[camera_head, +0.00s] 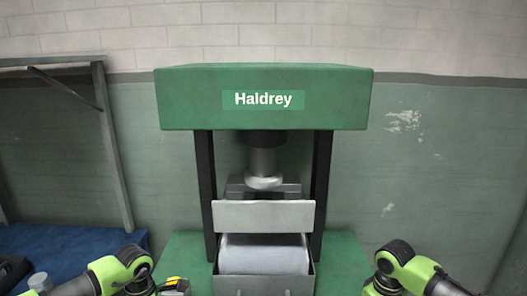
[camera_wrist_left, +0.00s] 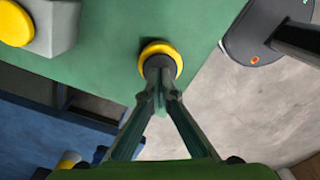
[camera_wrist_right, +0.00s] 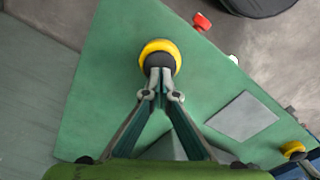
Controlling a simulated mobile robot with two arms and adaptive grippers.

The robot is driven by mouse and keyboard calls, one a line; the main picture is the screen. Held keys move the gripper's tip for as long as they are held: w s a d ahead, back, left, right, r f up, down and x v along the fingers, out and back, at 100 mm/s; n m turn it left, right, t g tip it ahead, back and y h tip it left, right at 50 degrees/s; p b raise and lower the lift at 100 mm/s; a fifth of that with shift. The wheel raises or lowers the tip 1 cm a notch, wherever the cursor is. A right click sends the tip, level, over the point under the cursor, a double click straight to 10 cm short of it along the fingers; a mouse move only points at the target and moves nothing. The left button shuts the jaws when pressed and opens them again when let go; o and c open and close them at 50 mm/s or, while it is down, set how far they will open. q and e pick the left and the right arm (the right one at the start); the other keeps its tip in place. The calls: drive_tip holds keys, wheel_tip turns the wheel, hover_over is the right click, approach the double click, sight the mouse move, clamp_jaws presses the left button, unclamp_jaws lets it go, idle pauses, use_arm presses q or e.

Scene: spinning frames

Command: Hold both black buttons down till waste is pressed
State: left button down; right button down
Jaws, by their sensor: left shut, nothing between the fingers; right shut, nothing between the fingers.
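The green Haldrey press (camera_head: 262,115) stands ahead, its metal ram (camera_head: 263,165) raised above a grey front panel (camera_head: 263,215). A pale grey mass, perhaps the waste (camera_head: 263,255), shows below the panel. In the left wrist view, a black button in a yellow collar (camera_wrist_left: 147,50) sits under the tips of my shut left gripper (camera_wrist_left: 163,84). In the right wrist view, my shut right gripper (camera_wrist_right: 161,76) has its tips at the other black button (camera_wrist_right: 160,60). Both tips appear to touch, but how far the buttons are down cannot be told. The head view does not show the fingertips.
A grey box with a yellow top button (camera_wrist_left: 15,24) is at the left wrist view's upper left corner. A grey plate (camera_wrist_right: 242,117) and a red object (camera_wrist_right: 202,21) show in the right wrist view. A blue surface (camera_head: 75,243) and a metal frame (camera_head: 113,150) stand left.

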use_arm(q)
drive_tip(key=shift+f, duration=0.8)
use_arm(e)
drive_tip(key=shift+f, duration=1.45)
idle(1.7)
